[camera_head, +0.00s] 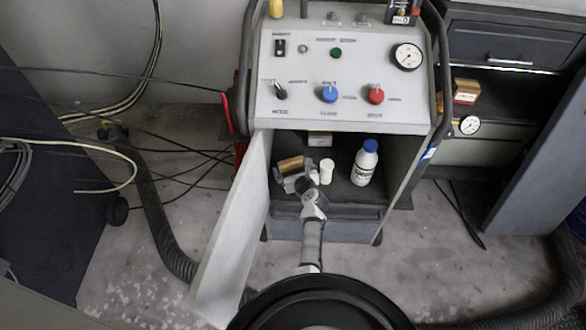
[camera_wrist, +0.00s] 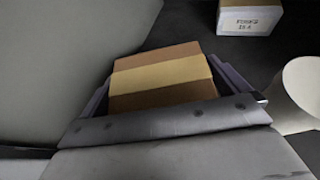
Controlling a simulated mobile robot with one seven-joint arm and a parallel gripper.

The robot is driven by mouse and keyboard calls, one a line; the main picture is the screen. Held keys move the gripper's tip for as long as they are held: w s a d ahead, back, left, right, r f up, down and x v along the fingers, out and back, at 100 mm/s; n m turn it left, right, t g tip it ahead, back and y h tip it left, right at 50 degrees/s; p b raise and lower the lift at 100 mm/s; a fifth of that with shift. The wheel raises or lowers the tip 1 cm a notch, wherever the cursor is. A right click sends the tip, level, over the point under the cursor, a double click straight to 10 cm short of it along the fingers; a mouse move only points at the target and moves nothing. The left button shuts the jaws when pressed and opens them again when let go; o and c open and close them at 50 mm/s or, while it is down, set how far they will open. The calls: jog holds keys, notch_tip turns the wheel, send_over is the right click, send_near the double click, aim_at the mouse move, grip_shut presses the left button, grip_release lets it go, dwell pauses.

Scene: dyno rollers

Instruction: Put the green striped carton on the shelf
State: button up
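I see no carton with plainly green stripes. A brown carton with a pale yellow band (camera_wrist: 160,78) lies between the fingers of my gripper (camera_wrist: 165,85) in the wrist view. Both fingertips appear to touch its sides, so the gripper looks shut on it. In the head view the brown carton (camera_head: 290,164) and my gripper (camera_head: 294,178) are inside the open cabinet of the grey machine, at the left of its dark floor (camera_head: 340,197). The carton's underside is hidden, so I cannot tell whether it is lifted. A right-hand shelf (camera_head: 495,112) stands outside the cabinet.
Beside the gripper are a white cylinder (camera_head: 327,171) and a white bottle with a blue cap (camera_head: 364,165). A small labelled box (camera_wrist: 249,17) stands behind. The open cabinet door (camera_head: 235,235) is close on the left. The right-hand shelf holds an orange-brown box (camera_head: 466,91) and a gauge (camera_head: 469,125).

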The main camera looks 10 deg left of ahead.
jog(key=shift+r, duration=0.1)
jog(key=shift+s+d+r, duration=0.1)
jog(key=p+v, duration=0.1)
jog(key=v, duration=1)
jog(key=shift+s+p, duration=0.3)
jog(key=shift+p, duration=0.05)
jog(key=shift+d+r, duration=0.15)
